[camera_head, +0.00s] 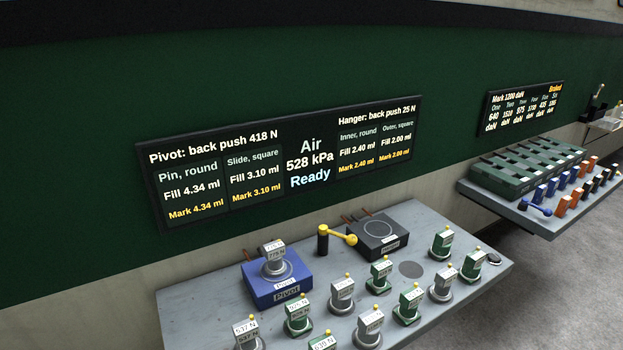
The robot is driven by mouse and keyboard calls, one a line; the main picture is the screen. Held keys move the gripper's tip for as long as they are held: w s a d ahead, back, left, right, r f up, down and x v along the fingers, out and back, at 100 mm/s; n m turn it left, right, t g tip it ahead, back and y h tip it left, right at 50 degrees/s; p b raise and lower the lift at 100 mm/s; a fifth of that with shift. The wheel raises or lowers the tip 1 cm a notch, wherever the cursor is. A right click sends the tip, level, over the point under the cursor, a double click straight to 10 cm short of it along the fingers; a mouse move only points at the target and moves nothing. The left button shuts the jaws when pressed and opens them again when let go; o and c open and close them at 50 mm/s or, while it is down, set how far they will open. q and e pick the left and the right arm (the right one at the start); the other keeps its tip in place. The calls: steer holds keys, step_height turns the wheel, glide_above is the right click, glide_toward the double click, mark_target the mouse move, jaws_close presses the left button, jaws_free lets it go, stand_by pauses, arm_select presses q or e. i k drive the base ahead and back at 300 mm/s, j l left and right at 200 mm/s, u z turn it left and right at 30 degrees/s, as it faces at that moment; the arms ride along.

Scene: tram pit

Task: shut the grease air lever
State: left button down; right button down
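A yellow lever (338,234) stands at the back of the grey bench, between a blue block and a black block. The wall panel (290,160) above reads "Air 528 kPa Ready". Neither of my grippers is in view.
The blue block (262,295) reads "Pivot" and bears a grey weight (275,268). The black block (378,246) reads "Hanger". Several green and grey weights crowd the bench front. A round dark disc (411,269) lies right of the lever. Another bench (530,222) stands at the right.

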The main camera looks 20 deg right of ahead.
mark_target(352, 239)
steer(key=u, duration=0.45)
steer(key=l+u, duration=0.2)
steer(key=l, duration=0.25)
steer(key=l+u, duration=0.25)
steer(key=l, duration=0.2)
steer(key=k+l+u, duration=0.2)
steer(key=l, duration=0.25)
steer(key=l+u, duration=0.25)
steer(key=l, duration=0.2)
steer(key=k+l+u, duration=0.2)
steer(key=l, duration=0.2)
